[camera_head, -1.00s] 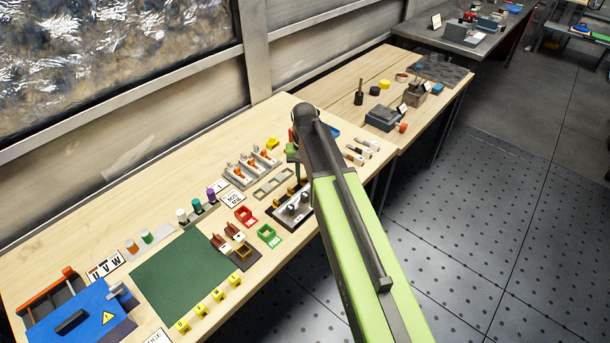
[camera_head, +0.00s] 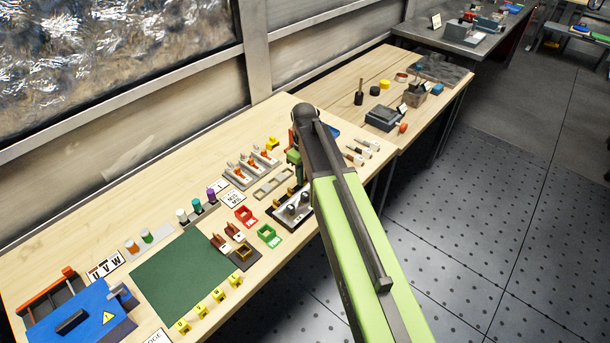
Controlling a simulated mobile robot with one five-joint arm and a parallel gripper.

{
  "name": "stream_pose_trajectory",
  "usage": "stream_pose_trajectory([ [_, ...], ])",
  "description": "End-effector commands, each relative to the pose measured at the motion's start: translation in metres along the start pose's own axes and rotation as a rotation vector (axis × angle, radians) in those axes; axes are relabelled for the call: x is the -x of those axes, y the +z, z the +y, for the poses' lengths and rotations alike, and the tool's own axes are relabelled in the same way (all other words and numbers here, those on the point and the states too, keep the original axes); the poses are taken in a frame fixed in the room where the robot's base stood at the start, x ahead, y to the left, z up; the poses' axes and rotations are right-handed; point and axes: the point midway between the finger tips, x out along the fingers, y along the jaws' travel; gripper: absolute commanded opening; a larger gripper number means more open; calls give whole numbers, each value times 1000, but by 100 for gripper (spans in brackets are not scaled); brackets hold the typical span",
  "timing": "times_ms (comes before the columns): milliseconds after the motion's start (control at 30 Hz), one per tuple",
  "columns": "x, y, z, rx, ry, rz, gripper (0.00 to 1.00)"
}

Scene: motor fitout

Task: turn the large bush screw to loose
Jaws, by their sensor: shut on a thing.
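My arm comes in from the lower right and its dark wrist bends down over the far part of the wooden bench. My gripper (camera_head: 294,158) points down beside the right end of a row of fixtures and is mostly hidden behind the arm. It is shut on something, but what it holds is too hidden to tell. A black block with grey round parts (camera_head: 292,211) lies just below it in the picture, partly covered by the arm. I cannot make out the large bush screw for certain.
Grey fixtures with orange parts (camera_head: 250,167) stand left of my gripper. Several pale-handled pieces (camera_head: 363,151) lie to the right. The perforated floor (camera_head: 480,240) is clear.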

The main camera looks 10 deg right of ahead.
Motion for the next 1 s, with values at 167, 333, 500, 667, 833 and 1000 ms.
stream_pose_trajectory([
  [167, 0, -1, 1, 35, 4, 3, 0],
  [333, 0, -1, 2, 48, 4, 3, 0],
  [500, 0, -1, 2, 48, 4, 3, 0],
  [667, 0, -1, 2, 48, 4, 2, 26],
  [833, 0, -1, 1, 47, 3, 1, 45],
  [1000, 0, 0, 1, 47, 2, 1, 45],
])
